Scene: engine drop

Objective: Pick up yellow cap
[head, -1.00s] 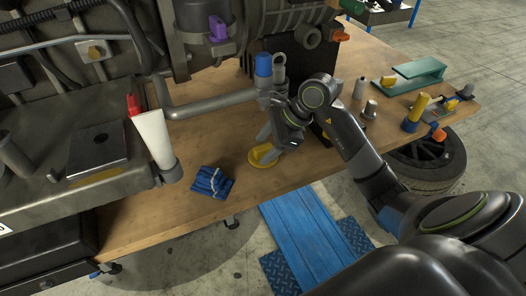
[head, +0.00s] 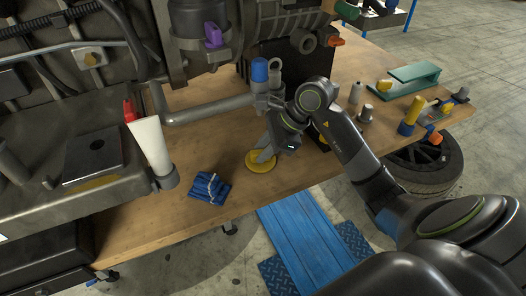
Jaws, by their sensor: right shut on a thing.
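The yellow cap (head: 256,165) is a flat round disc on the wooden table, right of the blue cloth. My right gripper (head: 265,157) points down at the cap and its fingers are closed on the cap's raised middle. The finger tips partly cover the top of the cap. The cap looks to be still at table height. My left gripper is not in view.
A folded blue cloth (head: 209,187) lies left of the cap. A white tube with a red tip (head: 151,143) stands by the engine (head: 100,130). A blue-capped bottle (head: 260,72) is behind my gripper. The table (head: 150,215) is clear in front.

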